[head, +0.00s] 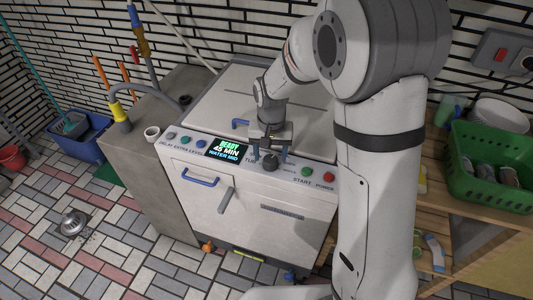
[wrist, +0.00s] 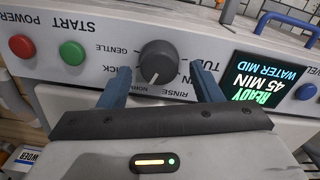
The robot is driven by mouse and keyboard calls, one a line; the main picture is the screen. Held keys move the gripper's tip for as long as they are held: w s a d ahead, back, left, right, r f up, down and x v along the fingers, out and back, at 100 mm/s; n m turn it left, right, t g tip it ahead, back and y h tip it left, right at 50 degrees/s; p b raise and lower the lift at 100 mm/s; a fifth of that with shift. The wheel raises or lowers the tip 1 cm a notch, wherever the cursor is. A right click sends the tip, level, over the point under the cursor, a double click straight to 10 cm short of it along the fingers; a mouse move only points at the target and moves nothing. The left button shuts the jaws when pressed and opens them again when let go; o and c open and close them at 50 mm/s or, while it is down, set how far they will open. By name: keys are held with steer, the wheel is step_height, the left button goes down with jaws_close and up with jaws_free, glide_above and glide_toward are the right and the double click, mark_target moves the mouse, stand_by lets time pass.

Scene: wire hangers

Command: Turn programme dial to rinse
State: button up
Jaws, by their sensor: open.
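The programme dial (wrist: 158,62) is a dark grey round knob on the washer's pale control panel, seen upside down in the wrist view. Its light pointer line points down in that view, towards the NORMAL label; the RINSE label (wrist: 172,93) is just beside, to the right. My gripper (wrist: 160,76) is open, with one blue finger on either side of the dial and a visible gap to each. In the head view my gripper (head: 269,153) is over the panel, above the dial (head: 270,162). The fingers cover part of the labels.
A lit display (head: 225,149) reads READY, 45 MIN, WATER MID. Green START (head: 306,172) and red POWER (head: 328,177) buttons sit on the dial's other side. A grey counter (head: 150,190) stands left; a green basket (head: 490,185) is on the right shelf.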

steer(key=shift+f, duration=0.35)
steer(key=shift+c, duration=0.6)
